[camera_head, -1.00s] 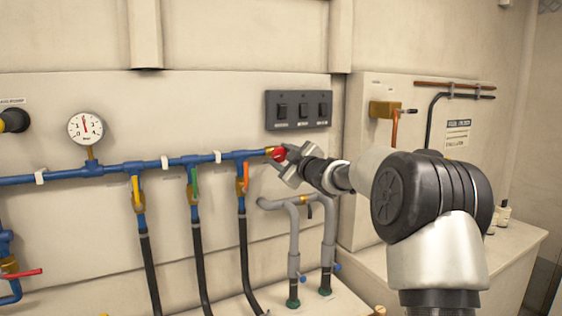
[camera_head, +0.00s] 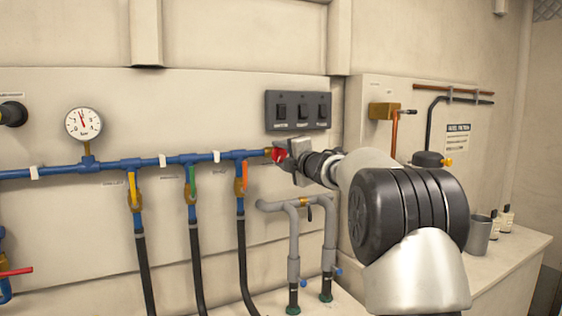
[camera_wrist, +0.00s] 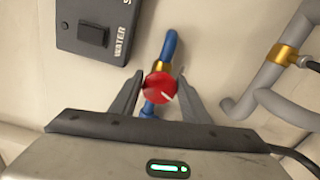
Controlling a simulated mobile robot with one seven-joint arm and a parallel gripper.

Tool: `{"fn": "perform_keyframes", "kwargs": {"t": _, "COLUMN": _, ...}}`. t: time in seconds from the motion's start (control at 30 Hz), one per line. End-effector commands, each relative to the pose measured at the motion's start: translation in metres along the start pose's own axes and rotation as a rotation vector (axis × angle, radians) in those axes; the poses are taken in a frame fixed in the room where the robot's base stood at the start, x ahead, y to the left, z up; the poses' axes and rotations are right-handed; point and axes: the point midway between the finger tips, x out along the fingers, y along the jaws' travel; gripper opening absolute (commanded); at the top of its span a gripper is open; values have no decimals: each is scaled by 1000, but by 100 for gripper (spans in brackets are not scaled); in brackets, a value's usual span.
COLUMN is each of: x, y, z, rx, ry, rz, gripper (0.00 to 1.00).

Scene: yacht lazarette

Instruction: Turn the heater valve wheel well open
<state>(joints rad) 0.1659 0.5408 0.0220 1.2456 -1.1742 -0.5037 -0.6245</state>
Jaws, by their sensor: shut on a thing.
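The red valve wheel (camera_head: 278,157) sits on a brass fitting at the right end of the blue pipe in the head view. In the wrist view the red wheel (camera_wrist: 160,87) lies between the two fingers, with a pale mark on its face pointing to the lower right. My gripper (camera_head: 284,156) is shut on the wheel; it also shows in the wrist view (camera_wrist: 158,92). The finger pads' contact with the wheel's rim is partly hidden in the head view.
A black switch panel (camera_head: 298,110) is just above my gripper. Grey pipes (camera_head: 327,235) stand below it. Yellow, green and orange lever valves hang from the blue pipe (camera_head: 70,170) to the left. A pressure gauge (camera_head: 83,124) is farther left. A cup (camera_head: 479,234) stands on the right counter.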

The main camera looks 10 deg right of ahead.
Motion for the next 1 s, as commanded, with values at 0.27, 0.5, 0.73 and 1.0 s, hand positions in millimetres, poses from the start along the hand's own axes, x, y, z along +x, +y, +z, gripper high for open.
{"fn": "perform_keyframes", "kwargs": {"t": 0.27, "x": 0, "y": -2, "z": -1, "rx": -265, "ry": 0, "rz": 0, "gripper": 20}}
{"fn": "perform_keyframes", "kwargs": {"t": 0.5, "x": 0, "y": 0, "z": -1, "rx": -493, "ry": -1, "rz": 0, "gripper": 20}}
{"fn": "perform_keyframes", "kwargs": {"t": 0.73, "x": 0, "y": 0, "z": -1, "rx": -712, "ry": -2, "rz": 0, "gripper": 20}}
{"fn": "perform_keyframes", "kwargs": {"t": 1.0, "x": 0, "y": 1, "z": -2, "rx": -957, "ry": -2, "rz": 0, "gripper": 20}}
